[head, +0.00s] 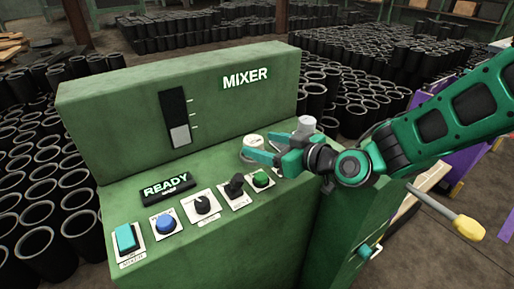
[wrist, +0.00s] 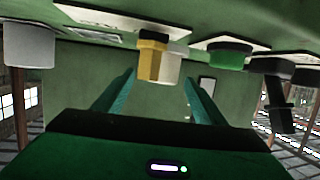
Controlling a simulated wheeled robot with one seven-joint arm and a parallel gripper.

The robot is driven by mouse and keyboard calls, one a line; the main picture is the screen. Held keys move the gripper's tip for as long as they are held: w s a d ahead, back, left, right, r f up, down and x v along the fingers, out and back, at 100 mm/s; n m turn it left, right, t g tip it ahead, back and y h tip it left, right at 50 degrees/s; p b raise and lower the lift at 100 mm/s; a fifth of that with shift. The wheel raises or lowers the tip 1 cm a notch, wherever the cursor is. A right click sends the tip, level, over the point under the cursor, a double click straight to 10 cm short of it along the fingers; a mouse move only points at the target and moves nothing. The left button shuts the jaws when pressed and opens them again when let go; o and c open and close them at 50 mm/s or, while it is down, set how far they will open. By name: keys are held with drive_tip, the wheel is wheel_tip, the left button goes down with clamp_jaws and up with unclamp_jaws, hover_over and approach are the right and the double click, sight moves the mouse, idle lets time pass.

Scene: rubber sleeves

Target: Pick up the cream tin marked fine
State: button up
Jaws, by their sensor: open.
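Part of the tin is hidden by a finger in the head view.
A grey cylinder (head: 306,125) stands just behind my gripper. A green button (head: 261,179), black joystick (head: 235,185), black knob (head: 202,204) and blue button (head: 165,223) line the ledge's front. The mixer's upright panel (head: 225,100) rises behind. Many black rubber sleeves (head: 40,190) surround it.

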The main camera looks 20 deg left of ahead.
sight(245, 138)
drive_tip(key=x, duration=0.8)
drive_tip(key=shift+a+r, duration=0.15)
drive_tip(key=shift+r, duration=0.1)
drive_tip(key=c, duration=1.3)
drive_tip(key=shift+r, duration=0.1)
